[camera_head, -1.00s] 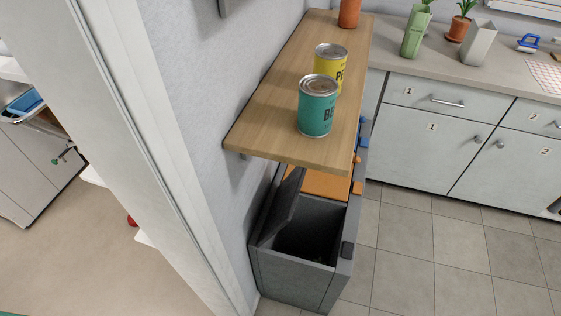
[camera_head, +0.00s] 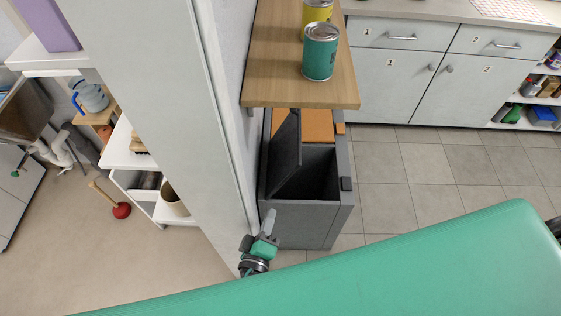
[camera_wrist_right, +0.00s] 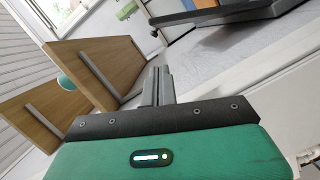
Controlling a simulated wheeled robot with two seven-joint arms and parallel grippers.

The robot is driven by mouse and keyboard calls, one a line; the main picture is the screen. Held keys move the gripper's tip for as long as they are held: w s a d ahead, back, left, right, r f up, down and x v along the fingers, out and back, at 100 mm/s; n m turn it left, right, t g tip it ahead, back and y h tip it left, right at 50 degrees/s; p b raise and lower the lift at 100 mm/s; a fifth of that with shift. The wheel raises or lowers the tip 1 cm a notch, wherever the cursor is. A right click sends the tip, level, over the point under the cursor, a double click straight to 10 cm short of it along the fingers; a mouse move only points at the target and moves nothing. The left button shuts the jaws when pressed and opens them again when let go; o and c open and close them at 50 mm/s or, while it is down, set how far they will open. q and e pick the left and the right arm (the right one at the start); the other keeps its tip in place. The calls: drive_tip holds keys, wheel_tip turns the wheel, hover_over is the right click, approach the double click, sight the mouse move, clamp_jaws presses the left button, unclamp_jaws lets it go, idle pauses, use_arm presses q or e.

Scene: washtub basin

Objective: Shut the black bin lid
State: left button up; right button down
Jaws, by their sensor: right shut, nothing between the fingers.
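The black bin (camera_head: 307,225) stands against the wall under the wooden shelf. Its black lid (camera_head: 286,158) is open, tilted up on the left side toward the wall, and the dark opening shows to its right. My right gripper (camera_head: 269,219) is shut and empty. In the head view it shows in front of the bin's lower left corner, beside the wall end; I cannot tell whether it touches the bin. Its closed fingers also show in the right wrist view (camera_wrist_right: 158,84). My left gripper is not in view.
The wooden shelf (camera_head: 297,85) overhangs the bin's back part and holds a teal can (camera_head: 320,54) and a yellow can (camera_head: 316,12). An orange-lidded bin (camera_head: 316,125) adjoins behind. The white wall end (camera_head: 165,110) stands left. Tiled floor to the right is clear.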

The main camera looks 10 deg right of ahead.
drive_tip(key=b, duration=0.3)
approach(288, 169)
drive_tip(key=w+d+r, duration=0.1)
drive_tip(key=w, duration=0.1)
drive_tip(key=w+d+r, duration=0.1)
drive_tip(key=w+d, duration=0.1)
drive_tip(key=w, duration=0.1)
drive_tip(key=w+d+r, duration=0.1)
drive_tip(key=w+r, duration=0.1)
drive_tip(key=w, duration=0.1)
drive_tip(key=shift+w+d, duration=0.25)
drive_tip(key=shift+d, duration=0.1)
drive_tip(key=shift+f, duration=0.1)
